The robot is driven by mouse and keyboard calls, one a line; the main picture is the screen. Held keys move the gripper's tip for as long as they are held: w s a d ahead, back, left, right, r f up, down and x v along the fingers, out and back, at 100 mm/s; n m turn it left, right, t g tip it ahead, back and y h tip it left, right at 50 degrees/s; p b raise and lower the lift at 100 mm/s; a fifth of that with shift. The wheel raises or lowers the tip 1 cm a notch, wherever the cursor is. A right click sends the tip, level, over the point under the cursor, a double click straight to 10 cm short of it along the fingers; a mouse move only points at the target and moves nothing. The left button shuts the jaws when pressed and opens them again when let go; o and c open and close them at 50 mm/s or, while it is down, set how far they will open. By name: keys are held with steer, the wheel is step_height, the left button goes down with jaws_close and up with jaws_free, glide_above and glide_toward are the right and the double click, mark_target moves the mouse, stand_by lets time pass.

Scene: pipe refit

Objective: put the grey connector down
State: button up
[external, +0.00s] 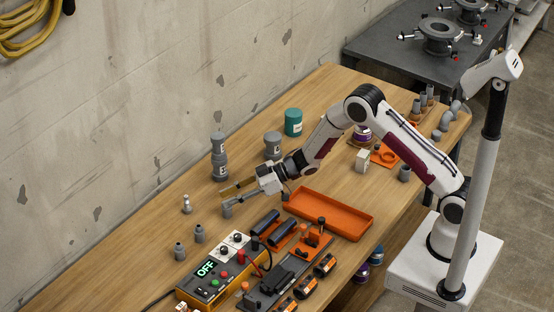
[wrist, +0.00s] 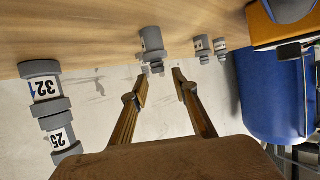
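A grey connector (external: 227,209) stands on the wooden table, just under and beside my fingertips. My gripper (external: 229,192) reaches low over the table toward the wall. In the wrist view, the two brass-coloured fingers of my gripper (wrist: 160,83) are spread with an empty gap between them. No finger clearly touches the connector.
Stacked grey couplings (external: 219,158) stand toward the wall. Small grey fittings (external: 199,234) and a labelled fitting (external: 186,204) stand to the left. An orange tray (external: 330,213) and a power supply reading OFF (external: 207,269) lie nearer the front. The table's far left is clear.

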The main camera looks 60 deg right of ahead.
steer(key=v, duration=1)
steer(key=shift+d, duration=0.1)
stand_by(0.6)
steer(key=d+r+m+t+h, duration=0.2)
steer(key=d+r+h, duration=0.3)
steer(key=d+r, duration=0.45)
steer(key=s+d+r+m+h, duration=0.3)
steer(key=s+d+r+h, duration=0.2)
steer(key=s+r, duration=0.5)
steer(key=s+a+m+g, duration=0.1)
steer(key=s+m+g, duration=0.1)
steer(key=s, duration=1.3)
steer(key=s+a+r+m+g, duration=0.1)
steer(key=s+a+g, duration=0.1)
steer(key=s, duration=1.4)
steer(key=shift+s+r+m+g+y, duration=0.2)
steer(key=shift+r+m+g+y, duration=0.15)
steer(key=shift+g, duration=0.45)
